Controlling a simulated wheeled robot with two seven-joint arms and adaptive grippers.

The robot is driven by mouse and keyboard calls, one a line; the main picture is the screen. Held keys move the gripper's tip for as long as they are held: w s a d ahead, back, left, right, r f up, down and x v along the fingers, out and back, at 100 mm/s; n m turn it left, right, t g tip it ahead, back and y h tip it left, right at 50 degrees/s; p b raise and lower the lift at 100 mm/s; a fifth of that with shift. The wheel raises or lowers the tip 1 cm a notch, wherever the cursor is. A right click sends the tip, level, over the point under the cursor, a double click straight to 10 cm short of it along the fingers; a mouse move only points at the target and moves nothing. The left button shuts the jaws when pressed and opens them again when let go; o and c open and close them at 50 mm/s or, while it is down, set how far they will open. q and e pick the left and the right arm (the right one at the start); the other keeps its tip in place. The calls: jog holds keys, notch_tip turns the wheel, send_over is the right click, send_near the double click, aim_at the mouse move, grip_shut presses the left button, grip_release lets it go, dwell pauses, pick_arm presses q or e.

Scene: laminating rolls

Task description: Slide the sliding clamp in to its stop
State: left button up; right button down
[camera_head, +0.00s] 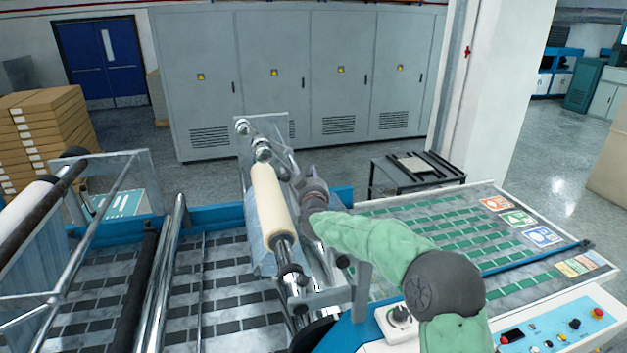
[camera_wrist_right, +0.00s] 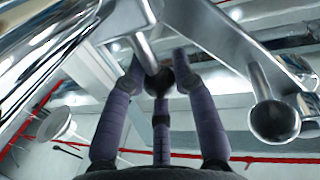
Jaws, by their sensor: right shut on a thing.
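In the right wrist view, the purple fingers of my right gripper (camera_wrist_right: 160,85) are closed around a dark ball knob (camera_wrist_right: 158,80) on a short metal stem. The knob appears to be the handle of the sliding clamp, whose shiny metal part (camera_wrist_right: 130,20) shows above it. In the head view my right gripper (camera_head: 306,186) is just right of the cream roll (camera_head: 270,200), near its far half. There the gripper and arm hide most of the clamp, and its distance from the stop cannot be told. My left gripper is not in view.
A second ball-ended handle (camera_wrist_right: 273,121) shows right of my fingers in the wrist view. Chrome bars (camera_head: 160,270) run left of the cream roll. A control panel (camera_head: 565,325) is at the lower right, and a small dark table (camera_head: 418,176) stands beyond the machine.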

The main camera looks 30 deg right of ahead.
jog(key=shift+w+r, duration=0.15)
jog(key=c, duration=1.3)
grip_release()
jog(key=shift+o, duration=0.2)
jog(key=shift+s+a, duration=0.1)
jog(key=shift+s, duration=0.1)
jog(key=v, duration=1.1)
jog(key=shift+s, duration=0.35)
jog(key=shift+a, duration=0.1)
